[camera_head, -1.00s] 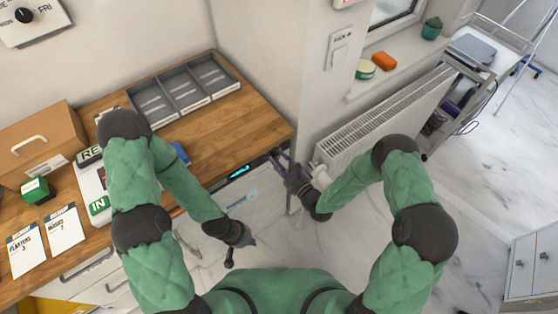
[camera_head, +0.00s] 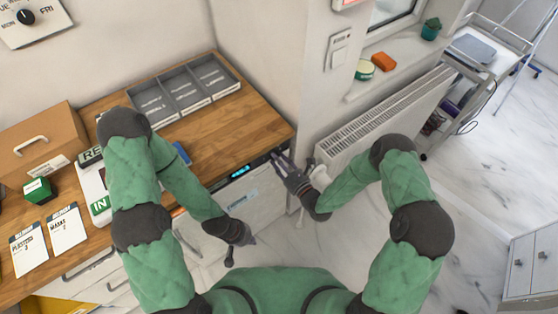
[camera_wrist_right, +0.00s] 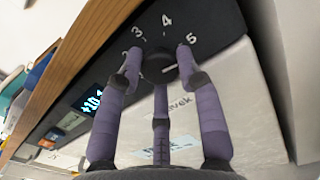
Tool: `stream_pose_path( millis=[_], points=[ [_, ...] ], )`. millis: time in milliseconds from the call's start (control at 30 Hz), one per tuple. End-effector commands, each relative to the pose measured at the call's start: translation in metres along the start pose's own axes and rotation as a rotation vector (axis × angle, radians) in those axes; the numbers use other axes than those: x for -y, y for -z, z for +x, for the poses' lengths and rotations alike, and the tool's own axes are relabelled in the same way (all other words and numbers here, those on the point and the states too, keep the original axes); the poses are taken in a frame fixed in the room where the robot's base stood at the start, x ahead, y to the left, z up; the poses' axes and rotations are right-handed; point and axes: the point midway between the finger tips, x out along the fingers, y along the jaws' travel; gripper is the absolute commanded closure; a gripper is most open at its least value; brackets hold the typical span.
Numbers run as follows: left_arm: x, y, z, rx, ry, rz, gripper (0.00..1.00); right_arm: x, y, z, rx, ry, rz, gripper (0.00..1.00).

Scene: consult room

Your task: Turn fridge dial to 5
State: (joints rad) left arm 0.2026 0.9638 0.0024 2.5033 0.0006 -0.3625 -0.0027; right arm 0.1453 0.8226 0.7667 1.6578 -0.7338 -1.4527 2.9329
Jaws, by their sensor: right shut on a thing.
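The fridge dial (camera_wrist_right: 157,64) is a dark round knob on the dark control panel, ringed by white numbers. The 2, 3, 4 and 5 (camera_wrist_right: 193,38) show in the right wrist view. A short white mark shows at the dial's right side, below the 5; fingers partly cover the knob. My right gripper (camera_wrist_right: 157,70) has its purple fingers closed around the dial; it also shows at the fridge's right end in the head view (camera_head: 277,158).
A wooden counter (camera_head: 215,135) overhangs the fridge panel, holding a grey divided tray (camera_head: 236,90). A lit display (camera_wrist_right: 92,100) sits left of the dial. A wall edge and white radiator (camera_head: 335,140) stand close to the right. The floor at far right has free room.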

Motion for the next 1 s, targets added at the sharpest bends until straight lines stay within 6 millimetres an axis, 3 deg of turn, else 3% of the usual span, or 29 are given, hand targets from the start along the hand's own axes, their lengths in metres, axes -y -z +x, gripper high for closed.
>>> stream_pose_path(
  millis=[567,600,700,1000],
  points=[
    [0.0001,0.0,0.0002,0.0,0.0,0.0,1.0,-0.0008,0.0084,-0.0035,-0.02,0.007,0.047,0.96],
    [0.0001,0.0,0.0002,0.0,0.0,0.0,1.0,-0.001,0.0086,-0.0036,-0.02,0.007,0.048,0.61],
    [0.0001,0.0,0.0002,0.0,0.0,0.0,1.0,-0.0014,0.0082,-0.0036,-0.019,0.006,0.047,0.39],
    [0.0,0.0001,-0.0001,0.0,0.0,0.0,1.0,-0.0013,0.0045,-0.0025,-0.011,0.002,0.042,0.39]
  ],
)
